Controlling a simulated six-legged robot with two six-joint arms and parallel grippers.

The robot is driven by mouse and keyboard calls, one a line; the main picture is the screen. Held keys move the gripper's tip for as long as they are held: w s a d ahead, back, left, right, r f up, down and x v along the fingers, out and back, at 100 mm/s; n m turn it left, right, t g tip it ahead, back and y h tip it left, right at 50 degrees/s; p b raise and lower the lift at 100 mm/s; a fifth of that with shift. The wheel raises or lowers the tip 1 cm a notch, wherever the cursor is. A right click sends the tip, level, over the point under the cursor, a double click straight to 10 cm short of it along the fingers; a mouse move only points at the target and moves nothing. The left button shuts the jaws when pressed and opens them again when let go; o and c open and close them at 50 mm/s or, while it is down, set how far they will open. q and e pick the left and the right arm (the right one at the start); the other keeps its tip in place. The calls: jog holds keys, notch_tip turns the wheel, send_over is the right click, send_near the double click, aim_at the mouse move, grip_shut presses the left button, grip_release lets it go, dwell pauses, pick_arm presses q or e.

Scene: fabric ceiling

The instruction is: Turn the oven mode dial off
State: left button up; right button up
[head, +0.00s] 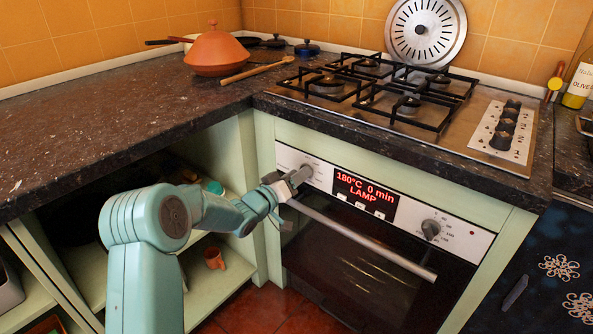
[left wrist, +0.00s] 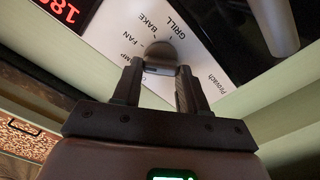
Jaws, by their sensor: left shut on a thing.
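The oven (head: 375,270) has a light front panel with a knob at each end. The mode dial (left wrist: 158,50) is a grey round knob with the words GRILL, BAKE, FAN and a partly hidden label ending in MP around it. My left gripper (head: 300,178) is at this dial, at the panel's left end. In the left wrist view its two fingers (left wrist: 160,70) are closed on the dial, one on each side. The red display (head: 365,194) reads 180°C, 0 min, LAMP. My right gripper is not in view.
The oven door handle (head: 370,243) runs just below the panel. The temperature knob (head: 431,229) is at the panel's right end. The dark countertop (head: 100,125) and the gas hob (head: 410,100) are above. Open shelves (head: 225,275) lie left of the oven.

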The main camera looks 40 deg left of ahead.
pick_arm(q)
jog(key=n+p, duration=0.2)
jog(key=n, duration=0.3)
jog(key=shift+n+p, duration=0.3)
jog(key=shift+p, duration=0.1)
jog(key=n, duration=0.1)
jog(key=n+p, duration=0.1)
jog(key=n, duration=0.1)
jog(key=n+p, duration=0.1)
jog(key=n, duration=0.1)
jog(key=shift+f, duration=0.3)
jog(key=shift+n, duration=0.4)
jog(key=o, duration=1.1)
jog(key=shift+a, duration=0.1)
jog(key=shift+c, duration=0.2)
jog(key=s+a+p, duration=0.1)
jog(key=s+p, duration=0.1)
jog(key=s, duration=1.4)
jog(key=shift+s, duration=0.2)
jog(key=shift+a, duration=0.1)
